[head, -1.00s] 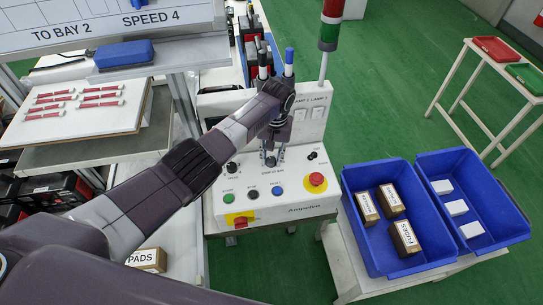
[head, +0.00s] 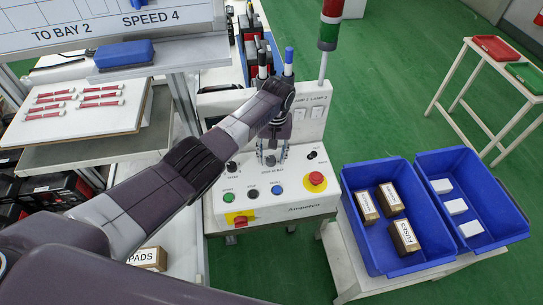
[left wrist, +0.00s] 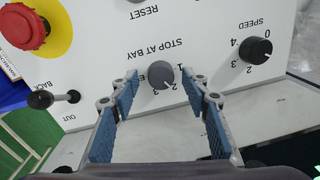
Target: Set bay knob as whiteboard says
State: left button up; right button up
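The whiteboard (head: 100,32) at the top left of the head view reads "TO BAY 2" and "SPEED 4" in its visible part. The grey "STOP AT BAY" knob (left wrist: 161,74) sits on the white control panel (head: 265,205), with 1, 2 and 3 beside it. I cannot tell surely which number its pointer faces. My left gripper (left wrist: 165,82) is open, its blue-padded fingertips on either side of the knob with gaps visible. In the head view my left gripper (head: 272,152) is over the knob, partly hiding it. My right gripper is not in view.
The black speed knob (left wrist: 258,50) is close to the bay knob. A red emergency button (head: 316,180), a black lever (left wrist: 40,99) and push buttons are on the panel. Blue bins (head: 378,262) with boxes stand to the right. A signal tower (head: 329,30) rises behind.

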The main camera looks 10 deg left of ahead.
aim_at(274, 159)
pick_arm(q)
notch_tip(274, 159, up, 12)
jog(key=shift+d, duration=0.35)
dwell(0.4)
jog(key=shift+f, duration=0.1)
